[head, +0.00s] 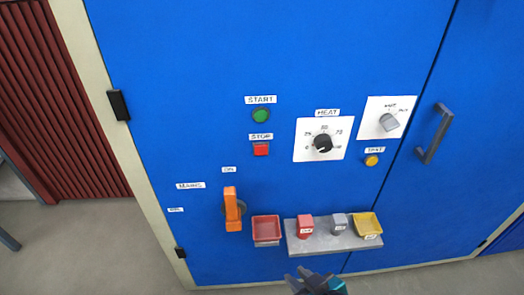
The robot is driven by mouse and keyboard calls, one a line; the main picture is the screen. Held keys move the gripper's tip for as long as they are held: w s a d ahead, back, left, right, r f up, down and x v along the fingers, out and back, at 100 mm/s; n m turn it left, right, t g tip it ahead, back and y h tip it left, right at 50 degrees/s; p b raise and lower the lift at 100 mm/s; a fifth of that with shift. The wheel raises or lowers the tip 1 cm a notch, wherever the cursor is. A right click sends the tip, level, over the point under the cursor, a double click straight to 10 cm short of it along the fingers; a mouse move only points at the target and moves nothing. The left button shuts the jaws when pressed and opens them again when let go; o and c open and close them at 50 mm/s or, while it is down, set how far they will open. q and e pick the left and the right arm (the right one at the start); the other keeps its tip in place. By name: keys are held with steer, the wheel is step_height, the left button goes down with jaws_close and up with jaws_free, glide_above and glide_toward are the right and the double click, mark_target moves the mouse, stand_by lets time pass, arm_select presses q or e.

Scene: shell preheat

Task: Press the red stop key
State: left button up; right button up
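My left gripper is not in view.
An orange mains handle (232,209) points upright. A red tray (266,228) and a grey shelf (304,246) with red and grey pieces and a yellow tray (367,224) stick out below. A heat dial (322,143), yellow button (371,161) and door handle (434,133) are to the right.

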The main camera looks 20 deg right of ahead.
jaws_close()
steer(key=shift+s+f, duration=0.1)
steer(key=shift+s, duration=0.05)
stand_by(0.9)
